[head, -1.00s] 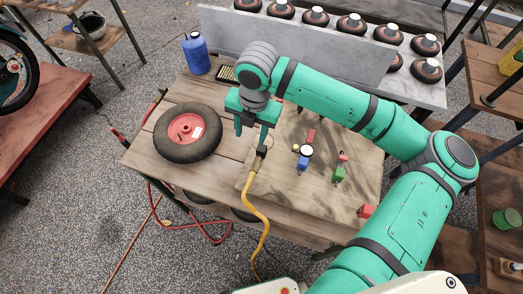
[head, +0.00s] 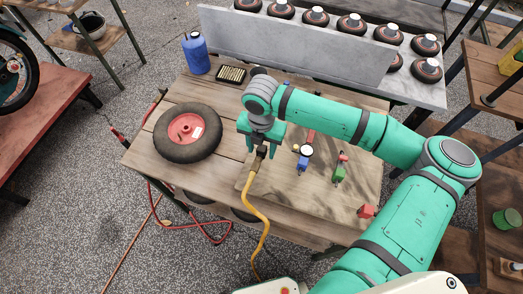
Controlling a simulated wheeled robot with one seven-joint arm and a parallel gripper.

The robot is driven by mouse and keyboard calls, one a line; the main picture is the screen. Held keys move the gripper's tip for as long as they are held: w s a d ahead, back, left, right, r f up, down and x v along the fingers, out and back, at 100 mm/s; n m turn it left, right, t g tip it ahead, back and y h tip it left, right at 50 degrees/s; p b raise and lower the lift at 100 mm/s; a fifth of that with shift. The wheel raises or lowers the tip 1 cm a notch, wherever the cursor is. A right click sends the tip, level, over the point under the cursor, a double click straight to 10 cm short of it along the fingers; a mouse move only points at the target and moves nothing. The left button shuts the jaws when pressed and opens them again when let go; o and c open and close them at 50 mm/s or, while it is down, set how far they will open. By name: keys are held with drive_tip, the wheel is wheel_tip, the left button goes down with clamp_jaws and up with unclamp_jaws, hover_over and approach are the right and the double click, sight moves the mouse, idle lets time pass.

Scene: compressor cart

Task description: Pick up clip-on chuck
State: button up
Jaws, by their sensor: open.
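The dark chuck (head: 262,152) sits on the wooden cart top at the upper end of a yellow hose (head: 260,207). I take it to be the clip-on chuck. My gripper (head: 262,150) points down over it with its jaws open. In the picture, one finger shows on each side of the chuck's upper end. The gripper body hides part of the chuck, and I cannot tell whether the fingers touch it.
A wheel (head: 187,132) with a red hub lies left of my gripper. A gauge with a blue part (head: 302,165), a green tool (head: 339,174) and a red block (head: 367,211) are to the right. A blue bottle (head: 195,53) and a dark tray (head: 231,74) stand behind.

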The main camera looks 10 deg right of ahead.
drive_tip(key=shift+f, duration=0.7)
drive_tip(key=shift+c, duration=0.6)
drive_tip(key=c, duration=0.9)
drive_tip(key=shift+r, duration=0.1)
